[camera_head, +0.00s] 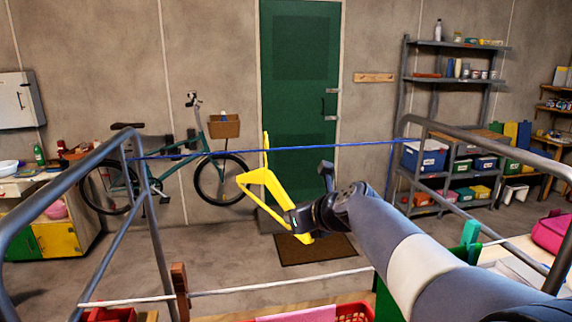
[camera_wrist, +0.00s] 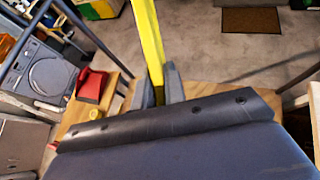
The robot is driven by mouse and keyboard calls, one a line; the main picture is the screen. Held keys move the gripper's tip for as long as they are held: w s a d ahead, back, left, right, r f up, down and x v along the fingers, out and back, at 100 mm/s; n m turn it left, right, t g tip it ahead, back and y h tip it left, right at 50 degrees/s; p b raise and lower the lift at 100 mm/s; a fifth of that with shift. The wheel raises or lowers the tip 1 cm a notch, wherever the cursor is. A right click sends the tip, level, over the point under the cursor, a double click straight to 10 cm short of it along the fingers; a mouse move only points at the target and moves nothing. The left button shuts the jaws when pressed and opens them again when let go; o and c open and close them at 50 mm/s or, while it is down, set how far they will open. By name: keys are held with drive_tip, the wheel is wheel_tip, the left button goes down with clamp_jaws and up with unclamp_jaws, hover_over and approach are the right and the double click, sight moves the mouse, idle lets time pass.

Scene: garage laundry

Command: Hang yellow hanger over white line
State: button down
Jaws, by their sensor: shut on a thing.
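The yellow hanger (camera_head: 262,180) is a flat, angular frame, tilted, with its hook end pointing up. My gripper (camera_head: 294,216) is shut on its right side in the head view. In the wrist view a yellow bar of the hanger (camera_wrist: 148,45) runs up from between the two grey fingers of my gripper (camera_wrist: 159,88). The white line (camera_head: 280,285) crosses low in the front of the head view, below the hanger in the picture and apart from it. My arm hides part of the line at right. Some of the hanger is hidden behind my gripper.
A blue line (camera_head: 345,146) crosses higher and farther back, passing close to the hanger's hook in the picture. Grey metal frames (camera_head: 160,235) stand at both sides. A wooden clothespin (camera_head: 180,285) and a green one (camera_head: 470,235) sit by the white line. A red basket (camera_head: 353,312) is below.

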drive_tip(key=s+f+b, duration=0.1)
drive_tip(key=f+b, duration=0.1)
drive_tip(key=b, duration=0.1)
drive_tip(key=shift+s+d+f, duration=0.2)
drive_tip(key=shift+s+f, duration=0.05)
drive_tip(key=shift+s, duration=0.1)
idle(0.3)
